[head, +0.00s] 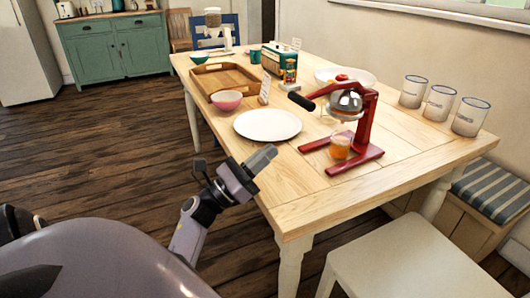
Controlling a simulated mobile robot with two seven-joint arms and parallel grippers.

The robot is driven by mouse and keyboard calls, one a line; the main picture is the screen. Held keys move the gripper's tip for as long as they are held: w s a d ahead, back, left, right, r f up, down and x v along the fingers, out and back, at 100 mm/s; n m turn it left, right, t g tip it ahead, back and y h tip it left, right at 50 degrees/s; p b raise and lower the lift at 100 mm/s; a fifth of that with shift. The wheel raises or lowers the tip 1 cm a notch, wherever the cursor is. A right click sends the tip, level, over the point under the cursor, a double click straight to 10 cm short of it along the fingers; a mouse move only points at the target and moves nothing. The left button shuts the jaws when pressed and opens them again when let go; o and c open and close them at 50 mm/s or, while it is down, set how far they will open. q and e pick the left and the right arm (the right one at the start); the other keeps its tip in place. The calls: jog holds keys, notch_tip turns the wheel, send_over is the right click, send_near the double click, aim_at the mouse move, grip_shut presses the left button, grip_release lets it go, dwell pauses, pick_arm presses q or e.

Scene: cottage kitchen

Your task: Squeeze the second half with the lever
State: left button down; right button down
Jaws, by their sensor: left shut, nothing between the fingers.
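A red juice press (368,125) stands on the wooden table. Its lever (301,101) has a black grip and reaches out to the left, roughly level. A metal dome (345,102) sits under the lever arm, over the cup part; whether a fruit half is inside is hidden. A glass with orange juice (340,148) stands on the press base below. My left gripper (265,156) is shut and empty, beside the table's near left edge, below and left of the lever and apart from it. My right gripper is not in view.
A white plate (267,125) lies left of the press. Several white canisters (438,103) line the right edge. A white stool (405,262) stands in front.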

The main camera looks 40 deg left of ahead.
pick_arm(q)
jog(key=w+d+r+p, duration=0.2)
jog(key=w+r, duration=0.4)
jog(key=r, duration=0.1)
jog(key=shift+w+p, duration=0.15)
jog(key=shift+p, duration=0.15)
jog(key=shift+r, duration=0.1)
